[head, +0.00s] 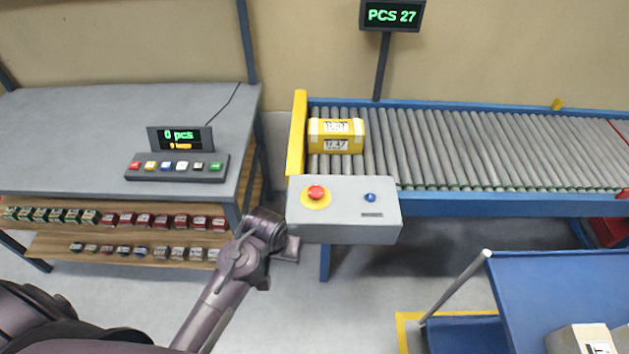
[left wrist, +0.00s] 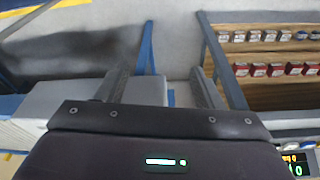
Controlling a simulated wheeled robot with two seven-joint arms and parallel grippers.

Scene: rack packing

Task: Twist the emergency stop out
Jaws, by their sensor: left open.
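The emergency stop (head: 316,193) is a red mushroom button on a yellow disc, on the left of the top of a grey control box (head: 345,233). A small blue button (head: 370,197) is to its right. My left gripper (head: 287,249) is low beside the box's left front corner, below the red button and apart from it. In the left wrist view my left gripper (left wrist: 158,72) has its two fingers spread with nothing held. The emergency stop does not show in that view. My right gripper is not in view.
A roller conveyor (head: 440,150) behind the box carries a yellow parcel (head: 335,136). A grey table (head: 70,120) with a button panel (head: 178,168) stands left, shelves of small boxes beneath. A blue cart (head: 560,290) is at the lower right. Open floor lies in front.

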